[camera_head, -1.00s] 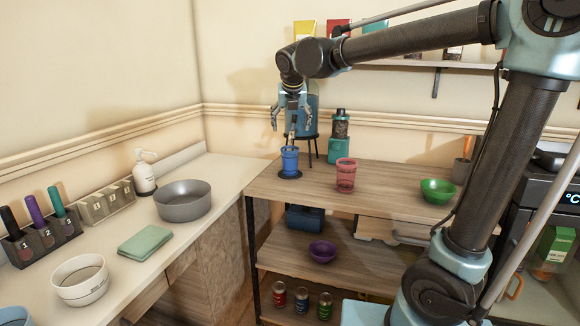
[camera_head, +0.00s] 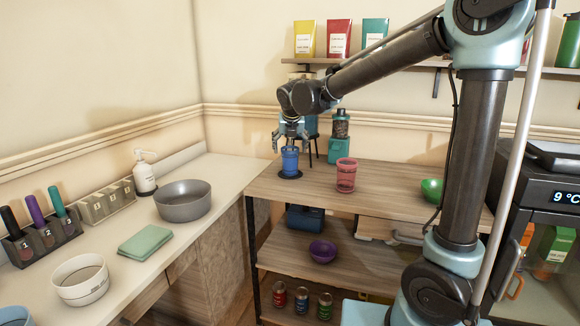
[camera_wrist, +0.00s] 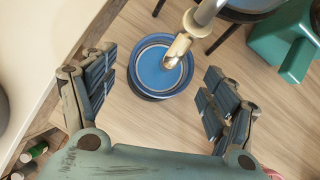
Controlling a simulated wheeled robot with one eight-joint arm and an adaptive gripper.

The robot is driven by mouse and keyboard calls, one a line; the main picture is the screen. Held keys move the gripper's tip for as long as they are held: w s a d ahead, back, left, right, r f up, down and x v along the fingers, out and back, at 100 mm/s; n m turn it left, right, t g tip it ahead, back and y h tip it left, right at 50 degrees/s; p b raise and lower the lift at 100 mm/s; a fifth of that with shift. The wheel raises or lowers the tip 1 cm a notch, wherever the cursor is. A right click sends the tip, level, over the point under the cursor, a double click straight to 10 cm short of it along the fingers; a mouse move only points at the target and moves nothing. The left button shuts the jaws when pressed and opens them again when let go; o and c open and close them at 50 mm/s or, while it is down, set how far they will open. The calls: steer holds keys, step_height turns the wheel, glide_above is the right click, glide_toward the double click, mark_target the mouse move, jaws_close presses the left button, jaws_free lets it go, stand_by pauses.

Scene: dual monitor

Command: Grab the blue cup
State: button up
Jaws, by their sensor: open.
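The blue cup (camera_head: 290,161) stands upright on a dark round coaster (camera_head: 289,174) at the left end of the wooden shelf top. In the wrist view I look down on the cup's round rim (camera_wrist: 142,64), between my spread fingers. My gripper (camera_head: 290,142) is open and empty, pointing down just above the cup, with a finger to either side. In the wrist view my gripper (camera_wrist: 158,83) has visible gaps between both fingers and the cup. A metal spout with a pale tip (camera_wrist: 180,46) covers part of the cup's opening.
A blue dispenser on a dark stand (camera_head: 312,127) is close behind the cup. A pink cup (camera_head: 346,176) stands to its right, with a teal grinder (camera_head: 338,151) behind. Bare wood (camera_head: 389,185) lies between the pink cup and green bowl.

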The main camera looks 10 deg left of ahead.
steer(key=x, duration=0.4)
steer(key=shift+w+d, duration=0.1)
steer(key=shift+w, duration=0.05)
steer(key=shift+c, duration=0.6)
steer(key=c, duration=1.4)
